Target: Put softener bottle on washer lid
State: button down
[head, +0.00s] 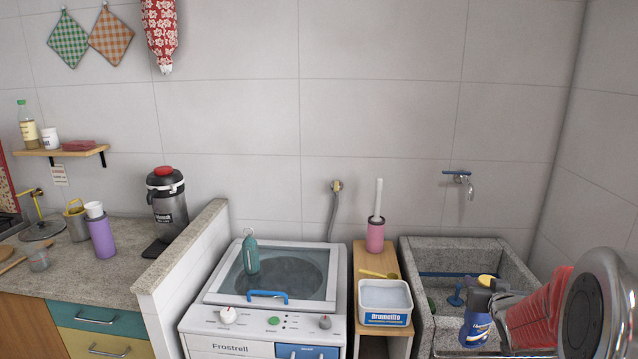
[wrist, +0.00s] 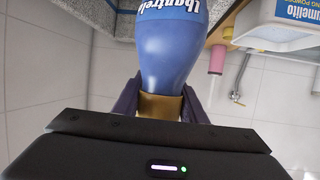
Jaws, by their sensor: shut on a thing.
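A blue bottle with a yellow cap (head: 474,325), taken as the softener bottle, hangs upright in my gripper (head: 492,287) at the right, in front of the stone sink. In the wrist view the blue bottle (wrist: 172,50) shows large, with part of a white-lettered label. My gripper (wrist: 160,105) is shut around its yellow cap end. The washer lid (head: 222,285) is a grey frame with a dark window, closed, on the white washer to the left. A teal bottle (head: 251,256) stands on the lid toward its back left.
A wooden shelf unit (head: 365,262) between washer and sink holds a white powder box (head: 385,300) and a pink brush holder (head: 375,236). A low tiled wall (head: 190,255) borders the washer's left side. The lid's right part is clear.

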jog(key=s+a+f+n+y, duration=0.1)
jog(key=a+f, duration=0.1)
jog(key=a, duration=1.1)
jog(key=s+a+f+n+y, duration=0.1)
jog(key=s+a+f+y, duration=0.1)
jog(key=a, duration=1.2)
jog(key=shift+a+f+n, duration=0.3)
jog(key=shift+f+n, duration=0.1)
jog(key=shift+f, duration=0.45)
jog(key=s+f, duration=0.5)
jog(key=f, duration=0.1)
jog(key=shift+f, duration=0.15)
jog(key=shift+d, duration=0.1)
